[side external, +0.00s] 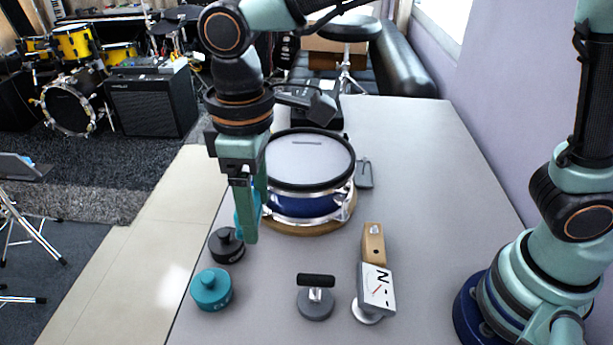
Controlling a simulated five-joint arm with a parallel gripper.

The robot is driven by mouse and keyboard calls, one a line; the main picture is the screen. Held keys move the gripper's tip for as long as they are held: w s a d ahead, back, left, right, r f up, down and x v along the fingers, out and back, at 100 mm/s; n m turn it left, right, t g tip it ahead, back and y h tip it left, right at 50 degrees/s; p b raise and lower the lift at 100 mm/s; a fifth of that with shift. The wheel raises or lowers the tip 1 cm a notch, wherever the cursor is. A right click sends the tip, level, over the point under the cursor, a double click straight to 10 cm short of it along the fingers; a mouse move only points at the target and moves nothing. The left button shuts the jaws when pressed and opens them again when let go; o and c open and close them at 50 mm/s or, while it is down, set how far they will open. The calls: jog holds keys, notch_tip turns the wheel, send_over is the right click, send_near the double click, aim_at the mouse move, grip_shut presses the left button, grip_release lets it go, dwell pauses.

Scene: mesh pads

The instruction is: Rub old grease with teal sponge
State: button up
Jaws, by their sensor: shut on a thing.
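My gripper (252,222) points down at the left front side of the drum. Its jaws are shut on a bright teal piece (238,222), which looks like the teal sponge. The fingers hide most of it, and I cannot tell whether it touches the drum or the table. The drum (308,206) has a blue shell, a black rim and a pale mesh head (305,168). A short grey streak (307,143) lies near the head's far edge; I cannot tell whether it is grease. My gripper is beside the drum, not over that streak.
A teal round pot (211,289) and a black one (226,245) stand at the left front. A black-handled tool (316,297), a dial gauge (375,290) and a wooden block (374,243) stand in front. The table's (430,170) right side is clear.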

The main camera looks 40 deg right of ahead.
jog(key=w+d+m, duration=0.3)
jog(key=d+m, duration=0.1)
jog(key=d, duration=0.5)
jog(key=m, duration=0.5)
send_over(346, 193)
jog(key=f, duration=0.1)
notch_tip(346, 193, down, 6)
jog(key=shift+a+f, duration=0.25)
jog(key=shift+a, duration=0.15)
jog(key=shift+d+f, duration=0.45)
jog(key=shift+f, duration=0.2)
jog(key=shift+c, duration=0.5)
jog(key=shift+d, duration=2.25)
jog(key=shift+a, duration=2.75)
notch_tip(346, 193, up, 8)
